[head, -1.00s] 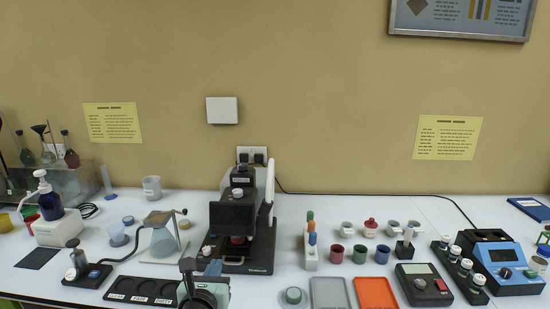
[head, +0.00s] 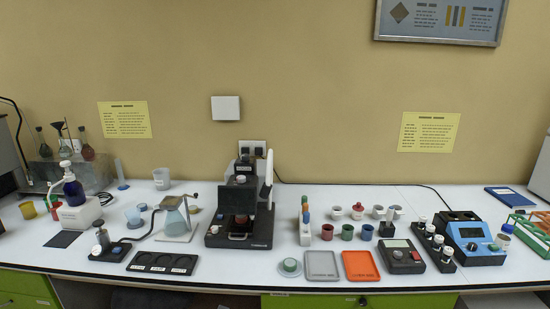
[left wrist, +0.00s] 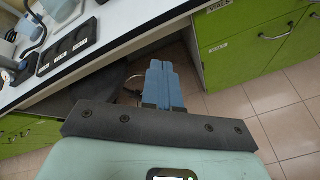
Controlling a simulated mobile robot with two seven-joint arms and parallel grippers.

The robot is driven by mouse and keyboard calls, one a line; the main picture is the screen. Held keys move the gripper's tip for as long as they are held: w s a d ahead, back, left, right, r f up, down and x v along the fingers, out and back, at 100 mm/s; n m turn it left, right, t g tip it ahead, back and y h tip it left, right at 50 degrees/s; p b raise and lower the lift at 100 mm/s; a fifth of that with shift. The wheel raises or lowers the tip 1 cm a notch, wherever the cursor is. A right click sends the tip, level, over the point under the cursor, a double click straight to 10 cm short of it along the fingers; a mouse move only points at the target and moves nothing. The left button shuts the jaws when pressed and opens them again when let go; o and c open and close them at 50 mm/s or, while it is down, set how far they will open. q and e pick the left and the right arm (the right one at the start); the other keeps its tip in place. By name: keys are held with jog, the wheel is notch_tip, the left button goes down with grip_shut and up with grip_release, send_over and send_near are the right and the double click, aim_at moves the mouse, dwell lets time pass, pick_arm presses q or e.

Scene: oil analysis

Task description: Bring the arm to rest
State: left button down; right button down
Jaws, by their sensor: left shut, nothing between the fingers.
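My left gripper (left wrist: 163,80) shows in the left wrist view. Its two blue fingers are shut together with nothing between them. It hangs below and in front of the white bench top's edge, over the tiled floor, apart from the bench. In the head view neither of my grippers is in view.
The white bench (head: 100,265) carries a black press-like instrument (head: 240,205), a black tray with three round recesses (head: 162,263), a grey tray (head: 322,266), an orange tray (head: 360,266) and a blue meter (head: 470,238). Green cabinets (left wrist: 246,40) stand beside the gripper. Tiled floor (left wrist: 285,100) lies clear below.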

pick_arm(q)
jog(key=s+f+m+g+p, duration=0.1)
jog(key=s+f+m+g, duration=0.1)
jog(key=s+f+m, duration=0.45)
jog(key=s+f+m+g+h, duration=0.1)
jog(key=s+f+g, duration=0.15)
jog(key=f, duration=0.65)
jog(key=s+f+m+g+p, duration=0.1)
jog(key=s+f+m+g, duration=0.1)
jog(key=s+f+m, duration=0.4)
jog(key=s+d+f+m+g+h+p, duration=0.1)
jog(key=s+f+m+g, duration=0.2)
jog(key=s, duration=0.8)
jog(key=s+d+f+m+g, duration=0.1)
jog(key=s+f+m+g, duration=0.3)
jog(key=s+f+m, duration=0.3)
jog(key=s+f, duration=0.1)
jog(key=s, duration=0.4)
jog(key=shift+m+h+p, duration=0.35)
jog(key=shift+h+p, duration=0.05)
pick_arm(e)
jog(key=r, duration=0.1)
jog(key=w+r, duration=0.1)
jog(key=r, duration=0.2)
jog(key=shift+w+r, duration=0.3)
pick_arm(q)
jog(key=shift+f, duration=0.1)
